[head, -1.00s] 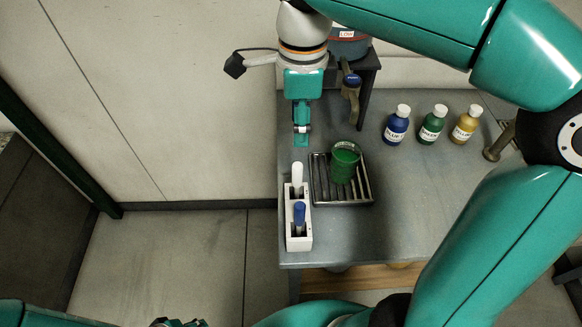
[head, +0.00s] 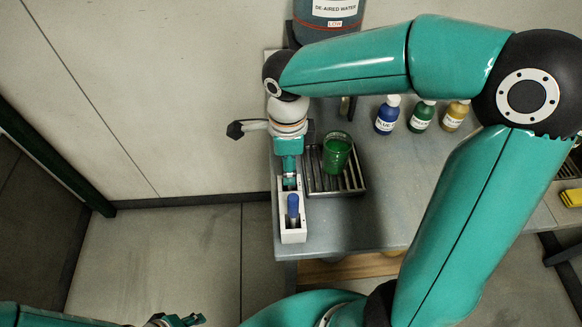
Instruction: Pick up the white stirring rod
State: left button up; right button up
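The white rack (head: 292,236) stands at the left edge of the grey table. The blue-topped rod (head: 293,206) stands upright in its near slot. My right gripper (head: 290,181) points down over the rack's far slot, where the white stirring rod stood in the earlier frame. The gripper covers that rod, so I cannot tell whether its fingers are around it or closed. My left gripper (head: 184,320) is at the bottom edge, far from the rack and partly cut off; its finger opening is unclear.
A green beaker (head: 337,153) stands on the slatted drip tray (head: 353,180), close right of my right gripper. Blue (head: 387,117), green (head: 422,117) and yellow (head: 455,117) bottles stand farther right. A de-aired water vessel (head: 326,16) is behind. The table front is clear.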

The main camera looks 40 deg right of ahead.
jog(key=shift+f, duration=0.7)
jog(key=c, duration=1)
grip_shut()
jog(key=shift+r, duration=0.2)
